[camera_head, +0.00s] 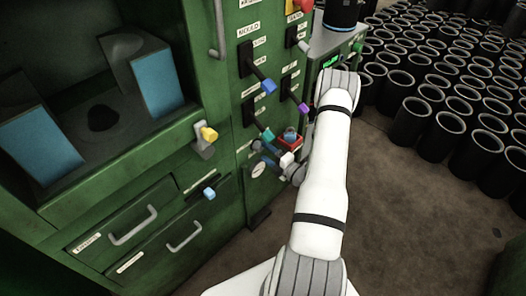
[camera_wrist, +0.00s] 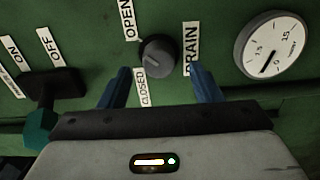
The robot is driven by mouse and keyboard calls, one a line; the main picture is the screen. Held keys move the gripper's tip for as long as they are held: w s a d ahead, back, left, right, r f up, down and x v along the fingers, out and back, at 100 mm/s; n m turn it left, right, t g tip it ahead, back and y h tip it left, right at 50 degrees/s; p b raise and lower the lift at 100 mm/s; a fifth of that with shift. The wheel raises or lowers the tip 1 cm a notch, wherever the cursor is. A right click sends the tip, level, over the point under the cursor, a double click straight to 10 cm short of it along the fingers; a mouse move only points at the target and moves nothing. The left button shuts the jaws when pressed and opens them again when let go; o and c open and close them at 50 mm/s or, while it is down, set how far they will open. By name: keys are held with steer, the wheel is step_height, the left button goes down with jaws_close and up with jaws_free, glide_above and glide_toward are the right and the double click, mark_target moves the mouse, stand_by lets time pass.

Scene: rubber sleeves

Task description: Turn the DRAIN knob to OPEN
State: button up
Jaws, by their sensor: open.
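The DRAIN knob (camera_wrist: 158,57) is a small dark grey round knob on the green panel in the wrist view. The OPEN label (camera_wrist: 128,19) is at its upper left, the CLOSED label (camera_wrist: 142,87) below it and the DRAIN label (camera_wrist: 191,48) to its right. I cannot tell clearly which way its faint mark points. My gripper (camera_wrist: 161,75) is open, its two blue fingers pointing at the panel, one on each side below the knob. They do not visibly touch it. In the head view my gripper (camera_head: 271,156) is low at the panel, and I cannot make out the knob there.
A white gauge (camera_wrist: 270,48) is right of the knob. A dark switch lever with a teal tip (camera_wrist: 41,128) and ON/OFF labels is at the left, near my gripper. More coloured levers (camera_head: 268,86) stick out above. Many black sleeves (camera_head: 411,120) stand on the floor at right.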

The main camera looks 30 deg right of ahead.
steer(key=v, duration=0.5)
steer(key=shift+s, duration=0.25)
